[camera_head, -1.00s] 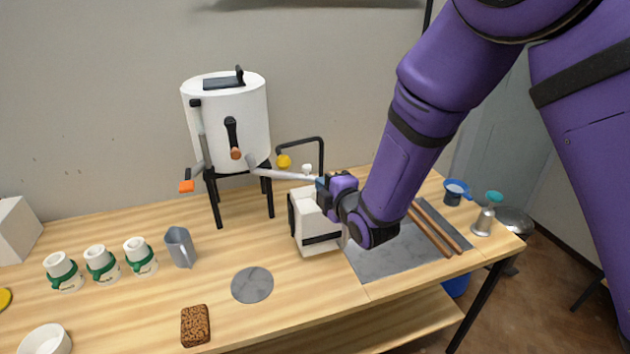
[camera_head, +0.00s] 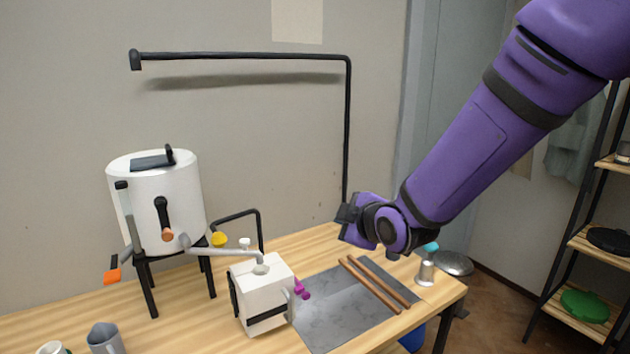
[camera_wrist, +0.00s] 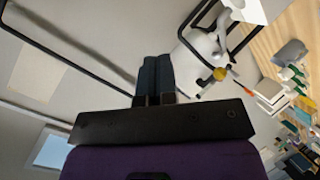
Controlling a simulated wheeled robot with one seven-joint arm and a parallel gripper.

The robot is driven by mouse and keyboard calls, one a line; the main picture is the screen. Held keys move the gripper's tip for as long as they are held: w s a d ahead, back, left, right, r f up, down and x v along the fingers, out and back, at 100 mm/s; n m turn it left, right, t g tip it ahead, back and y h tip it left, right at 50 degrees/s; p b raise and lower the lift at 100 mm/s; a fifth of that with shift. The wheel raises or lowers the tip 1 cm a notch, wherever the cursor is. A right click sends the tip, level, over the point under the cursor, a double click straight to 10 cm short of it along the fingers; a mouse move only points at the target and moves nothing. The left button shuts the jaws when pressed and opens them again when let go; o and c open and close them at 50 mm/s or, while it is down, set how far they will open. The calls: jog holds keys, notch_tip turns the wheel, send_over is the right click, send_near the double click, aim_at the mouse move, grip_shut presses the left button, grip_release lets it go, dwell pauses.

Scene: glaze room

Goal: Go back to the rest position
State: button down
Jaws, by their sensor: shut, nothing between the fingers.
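My gripper (camera_head: 347,212) is at the end of the purple arm, held in the air above the back right part of the wooden table (camera_head: 330,243). In the wrist view its two dark fingers (camera_wrist: 155,70) lie side by side, shut, with nothing between them. It touches nothing that I can see. The white box-shaped machine (camera_head: 264,290) stands below and left of it. The white tank (camera_head: 158,205) on black legs stands farther left and also shows, tilted, in the wrist view (camera_wrist: 203,45).
A grey slab (camera_head: 325,300) with two wooden rods (camera_head: 375,285) lies below my arm. A black overhead pipe (camera_head: 349,130) rises just behind my gripper. A dark shelf rack (camera_head: 598,245) stands at the right.

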jog(key=s+d+r+m+g+h, duration=0.25)
jog(key=s+d+r+m, duration=0.3)
jog(key=s+d, duration=0.4)
jog(key=s+d+r+m+g+h, duration=0.25)
jog(key=s+d+r+m, duration=0.25)
jog(key=s+d+m, duration=0.45)
jog(key=s+d+m+g+h, duration=0.1)
jog(key=s+d, duration=0.4)
jog(key=s, duration=0.4)
jog(key=shift+d+r+m+g, duration=0.2)
jog(key=shift+d+m+g, duration=0.1)
jog(key=shift+m, duration=0.1)
jog(key=shift+w+a, duration=0.1)
